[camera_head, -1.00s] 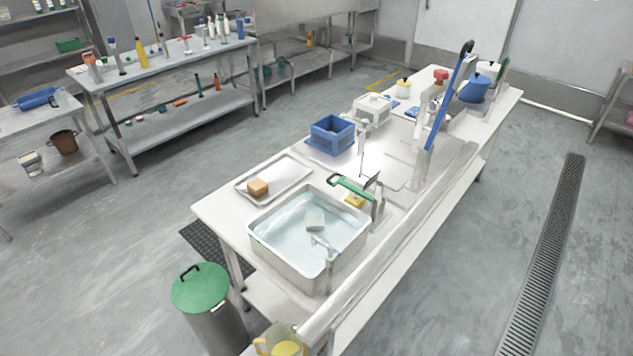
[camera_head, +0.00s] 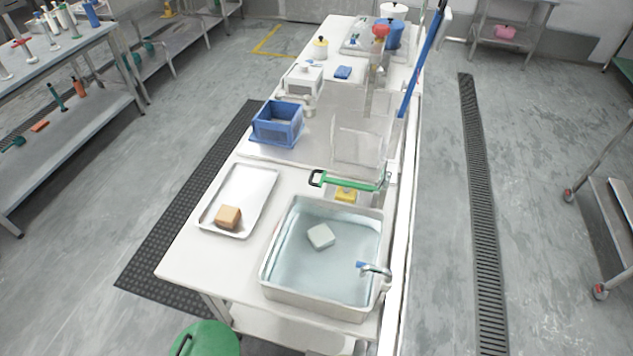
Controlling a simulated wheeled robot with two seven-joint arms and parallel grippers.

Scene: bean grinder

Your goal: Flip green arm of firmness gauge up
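The firmness gauge's green arm (camera_head: 348,181) lies about level across the far edge of the water basin. A long blue arm (camera_head: 421,62) stands steeply up farther along the same edge. Neither of my grippers shows in this view.
The basin (camera_head: 268,262) holds water and a pale block (camera_head: 320,237). A tray (camera_head: 206,212) with a brown block (camera_head: 228,217) and a blue crate (camera_head: 278,124) stand along the table's left side. Floor is open right of the table around a drain grate (camera_head: 484,220).

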